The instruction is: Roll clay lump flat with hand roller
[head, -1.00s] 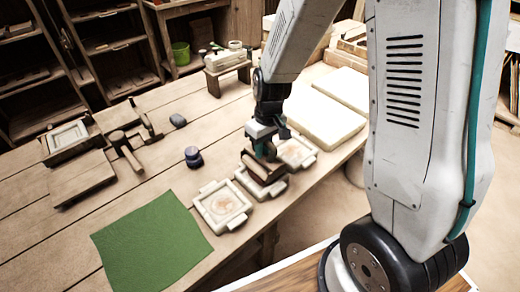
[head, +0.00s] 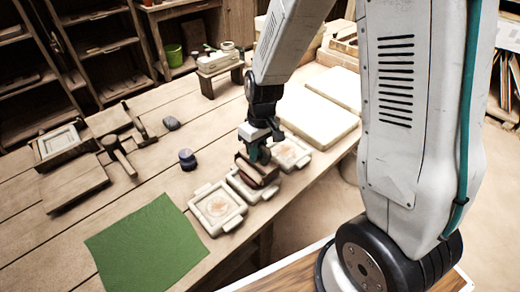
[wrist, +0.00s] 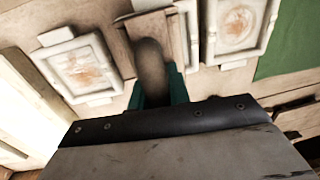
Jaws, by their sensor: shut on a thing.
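My gripper (head: 257,150) is shut on the hand roller (head: 258,171), a brown wooden tool. In the wrist view, the roller's rounded brown handle (wrist: 151,70) is between my teal fingers (wrist: 154,92), above a flat wooden part. The roller is over the middle pale frame tray (head: 241,188) of a row of three; I cannot tell whether it touches what lies inside. The clay lump is not visible; the roller hides most of that tray's inside. The left tray (head: 200,216) and the right tray (head: 300,152) hold flat, pale brownish, patterned faces.
A green mat (head: 147,245) lies at the front left. A dark round jar (head: 187,159), a mallet (head: 118,155), a wooden board (head: 74,186) and a framed mould (head: 62,143) are on the left. Pale slabs (head: 318,115) lie behind my gripper.

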